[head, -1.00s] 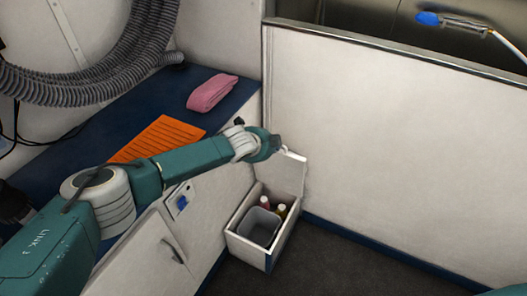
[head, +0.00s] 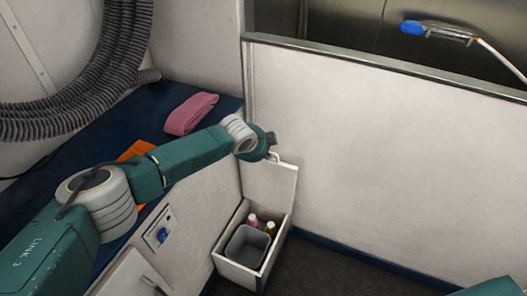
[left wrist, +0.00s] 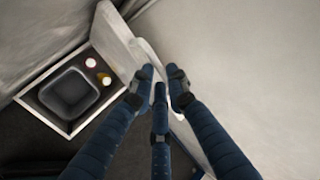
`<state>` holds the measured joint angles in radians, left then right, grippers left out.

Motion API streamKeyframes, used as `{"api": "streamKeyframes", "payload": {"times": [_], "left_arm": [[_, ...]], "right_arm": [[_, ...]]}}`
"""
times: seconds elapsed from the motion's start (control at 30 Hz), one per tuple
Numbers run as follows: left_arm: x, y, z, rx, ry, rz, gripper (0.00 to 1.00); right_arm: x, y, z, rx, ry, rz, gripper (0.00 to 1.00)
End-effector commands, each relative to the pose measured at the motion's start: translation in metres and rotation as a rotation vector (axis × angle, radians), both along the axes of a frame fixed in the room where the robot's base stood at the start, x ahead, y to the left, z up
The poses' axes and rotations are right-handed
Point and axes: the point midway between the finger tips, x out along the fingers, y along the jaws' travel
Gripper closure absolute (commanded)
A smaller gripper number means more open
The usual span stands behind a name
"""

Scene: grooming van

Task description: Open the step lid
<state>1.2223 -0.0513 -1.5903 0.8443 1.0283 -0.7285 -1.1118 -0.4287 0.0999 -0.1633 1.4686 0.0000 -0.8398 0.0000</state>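The step box (head: 238,269) stands open on the floor against the cabinet. Its white lid (head: 270,183) is raised to about upright near the pale wall, with a white handle (head: 274,156) at its top edge. My left gripper (head: 270,147) is at that handle. In the left wrist view, the fingers of my left gripper (left wrist: 161,82) close in on the white handle, which runs between them. The lid (left wrist: 118,42) and open box (left wrist: 30,98) show to their left. My right gripper is out of view.
Inside the box are a grey bin (head: 247,246) and small bottles (head: 270,228). A blue-topped cabinet carries a pink towel (head: 191,113) and an orange cloth (head: 137,150). Dark floor (head: 325,275) is clear to the right of the box.

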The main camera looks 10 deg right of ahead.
Motion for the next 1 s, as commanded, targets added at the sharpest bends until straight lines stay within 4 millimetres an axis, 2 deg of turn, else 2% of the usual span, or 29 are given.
{"api": "streamKeyframes", "payload": {"times": [0.03,0.07,0.1,0.63,0.83,1.0], "left_arm": [[0.009,-0.005,0.014,-0.019,-0.028,-0.003,0.75],[0.009,-0.005,0.014,-0.019,-0.028,-0.003,0.69],[0.008,-0.005,0.014,-0.019,-0.028,-0.004,0.67],[0.004,-0.011,0.016,-0.025,-0.024,-0.013,0.67],[-0.003,-0.004,0.027,-0.025,-0.023,-0.013,0.67],[-0.015,0.011,0.044,-0.017,-0.020,-0.008,0.67]], "right_arm": [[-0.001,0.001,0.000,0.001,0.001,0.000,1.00],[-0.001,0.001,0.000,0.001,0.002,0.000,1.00],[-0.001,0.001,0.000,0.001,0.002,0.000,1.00],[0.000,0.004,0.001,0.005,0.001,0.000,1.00],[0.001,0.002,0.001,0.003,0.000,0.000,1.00],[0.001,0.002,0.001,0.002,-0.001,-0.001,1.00]]}}
